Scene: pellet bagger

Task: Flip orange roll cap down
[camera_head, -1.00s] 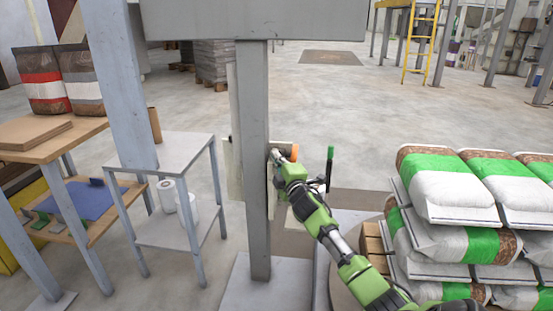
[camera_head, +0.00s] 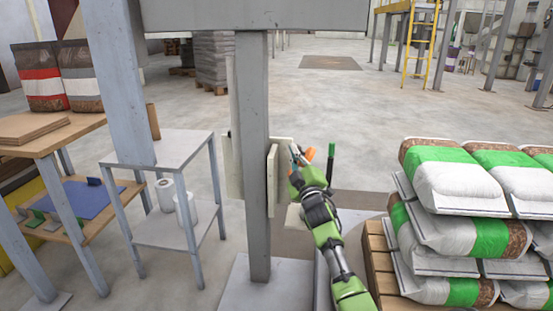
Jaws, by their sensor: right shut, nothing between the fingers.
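The orange roll cap (camera_head: 309,154) shows as a small tilted orange piece just right of the grey post, beside pale plates. My right gripper (camera_head: 296,154) is at the cap's left side, its fingers shut with nothing between them. I cannot tell whether it touches the cap. The gripper and wrist hide part of the area below the cap. My left gripper is not in view.
A grey post (camera_head: 256,200) stands directly left of the gripper. A dark green upright handle (camera_head: 331,160) is close on the right. Stacked bags (camera_head: 455,190) on a pallet fill the right. A small grey table (camera_head: 165,150) stands left.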

